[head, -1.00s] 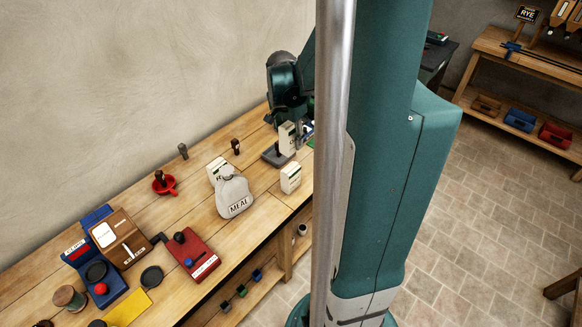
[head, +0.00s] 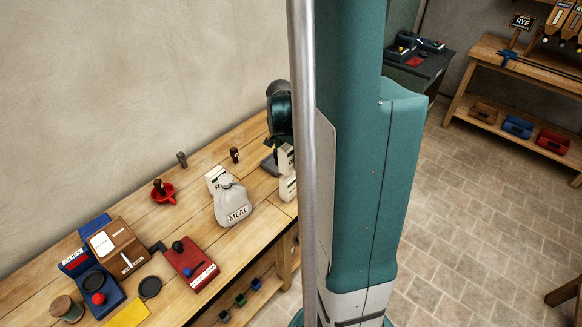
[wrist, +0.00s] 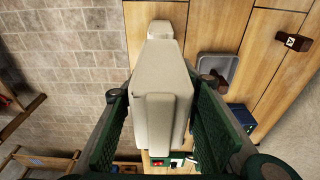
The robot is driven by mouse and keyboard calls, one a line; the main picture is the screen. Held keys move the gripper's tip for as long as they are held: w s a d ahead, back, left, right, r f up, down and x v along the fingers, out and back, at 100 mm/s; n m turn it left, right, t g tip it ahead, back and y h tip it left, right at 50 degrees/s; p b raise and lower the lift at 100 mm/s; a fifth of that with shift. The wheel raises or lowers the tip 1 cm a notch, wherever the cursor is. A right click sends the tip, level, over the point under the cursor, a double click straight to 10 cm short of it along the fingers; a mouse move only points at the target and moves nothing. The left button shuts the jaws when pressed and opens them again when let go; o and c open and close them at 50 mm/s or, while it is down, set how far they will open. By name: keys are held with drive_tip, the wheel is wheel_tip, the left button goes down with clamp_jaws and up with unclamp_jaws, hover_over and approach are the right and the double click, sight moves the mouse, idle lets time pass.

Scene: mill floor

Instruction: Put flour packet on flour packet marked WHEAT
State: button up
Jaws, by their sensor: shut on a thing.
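My gripper (wrist: 157,92) is shut on a cream flour packet (wrist: 162,75), with a dark green pad on each side of it. In the head view the held packet (head: 286,157) is partly hidden behind my column. A second cream packet (head: 288,188) stands on the bench just below and in front of it in the picture. In the wrist view a packet (wrist: 161,30) shows beyond the end of the held one; I cannot tell whether they touch. A third packet (head: 216,176) stands behind the MEAL sack. No WHEAT mark is readable on any packet.
A grey tray-like thing (wrist: 217,67) lies beside the held packet. A dark-topped wooden stamp (head: 235,155) and a red dish (head: 162,193) stand near the wall. The bench between the sack and wall is mostly clear.

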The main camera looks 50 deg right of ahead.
sight(288, 147)
drive_tip(key=shift+f, duration=0.1)
drive_tip(key=shift+f, duration=2)
drive_tip(key=shift+f, duration=0.2)
drive_tip(key=o, duration=1.1)
drive_tip(key=shift+r, duration=0.3)
drive_tip(key=shift+a+r, duration=0.3)
drive_tip(key=shift+r, duration=1.65)
drive_tip(key=shift+a+r, duration=0.3)
drive_tip(key=shift+r, duration=1.6)
drive_tip(key=shift+a+r, duration=0.3)
drive_tip(key=shift+r, duration=1.65)
